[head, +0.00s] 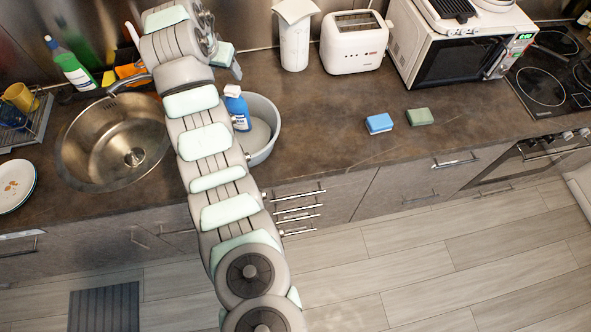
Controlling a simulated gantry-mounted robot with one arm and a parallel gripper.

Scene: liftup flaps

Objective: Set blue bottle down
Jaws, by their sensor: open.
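The blue bottle (240,110) with a white cap stands roughly upright just right of my arm. It appears to be inside the round grey basin (273,115) on the counter, at its left side; my arm hides part of both, so the bottle's base cannot be made out. My gripper (237,71) is open and empty, a little above the bottle's cap in the picture. It looks apart from the bottle. Its fingers are small and partly covered by my own wrist.
A round metal sink (100,150) is left of my arm. A green bottle (72,67) stands behind it. A white canister (295,40), toaster (354,45) and microwave (440,45) line the back. Blue (379,123) and green (420,116) sponges lie right; counter between is clear.

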